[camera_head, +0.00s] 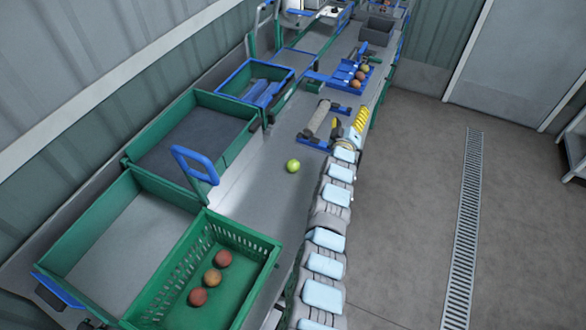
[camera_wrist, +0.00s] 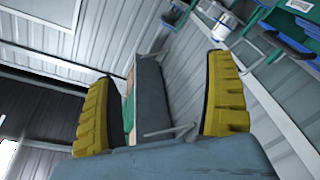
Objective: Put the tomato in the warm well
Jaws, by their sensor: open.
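A green tomato (camera_head: 293,166) rests alone on the grey bench top (camera_head: 262,200), right of the blue handle. Two green-walled wells stand along the bench's left side: a dark-floored one (camera_head: 240,141) and a pale-floored one (camera_head: 66,245). I cannot tell which is the warm well. My gripper, with yellow ribbed fingers (camera_head: 361,120), is beyond the tomato near the bench's right edge, clearly apart from it. In the wrist view my gripper (camera_wrist: 160,75) has its fingers spread, with nothing held between them. No tomato shows in that view.
A green slatted crate (camera_head: 262,275) at the front holds three reddish tomatoes. A blue tray (camera_head: 342,78) farther back holds three more. A blue handle (camera_head: 196,162) stands up beside the wells. A grey roller on a blue base (camera_head: 318,119) lies behind the green tomato.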

